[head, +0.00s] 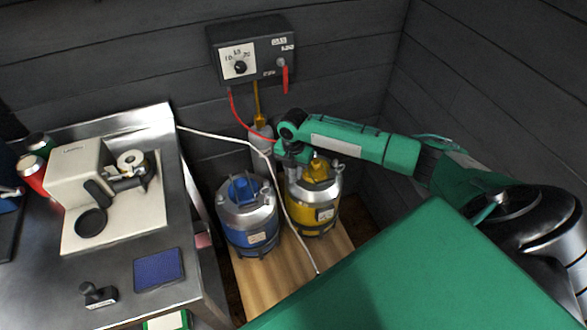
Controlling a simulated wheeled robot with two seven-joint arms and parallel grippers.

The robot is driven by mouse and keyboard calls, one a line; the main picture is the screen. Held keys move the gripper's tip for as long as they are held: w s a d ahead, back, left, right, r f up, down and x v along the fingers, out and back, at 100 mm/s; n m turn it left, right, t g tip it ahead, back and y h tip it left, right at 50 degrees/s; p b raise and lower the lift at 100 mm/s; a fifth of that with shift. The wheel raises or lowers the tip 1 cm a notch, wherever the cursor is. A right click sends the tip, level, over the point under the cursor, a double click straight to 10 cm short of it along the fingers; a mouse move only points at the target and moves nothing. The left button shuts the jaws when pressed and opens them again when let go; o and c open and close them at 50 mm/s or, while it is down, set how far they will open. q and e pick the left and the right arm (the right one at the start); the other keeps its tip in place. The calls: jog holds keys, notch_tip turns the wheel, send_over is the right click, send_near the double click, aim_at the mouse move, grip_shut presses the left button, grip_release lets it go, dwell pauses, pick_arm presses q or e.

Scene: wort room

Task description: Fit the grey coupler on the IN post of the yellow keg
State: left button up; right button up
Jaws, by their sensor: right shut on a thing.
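The yellow keg (314,200) stands upright on a wooden board, right of a blue keg (247,215). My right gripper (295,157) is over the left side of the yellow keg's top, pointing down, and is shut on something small. A red hose (243,120) runs from the wall box to this gripper. The held thing appears to be the grey coupler, but the gripper mostly hides it. The IN post is hidden too, so I cannot tell whether the coupler touches it. My left gripper is out of view.
A wall box (250,49) with a dial and red lever hangs behind the kegs. A grey bottle (262,138) stands behind them. A white hose (270,168) passes between the kegs. A steel counter (190,235) with a coffee machine (75,178) is on the left.

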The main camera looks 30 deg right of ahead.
jog(key=o, duration=1.6)
jog(key=shift+c, duration=0.2)
jog(key=shift+s+d, duration=0.1)
jog(key=shift+d, duration=0.05)
jog(key=shift+r+p, duration=0.6)
jog(key=shift+p, duration=0.1)
jog(key=shift+r+p, duration=0.75)
jog(key=shift+r, duration=0.15)
jog(key=shift+r+p, duration=0.65)
jog(key=shift+p, duration=0.1)
jog(key=shift+r+p, duration=1.35)
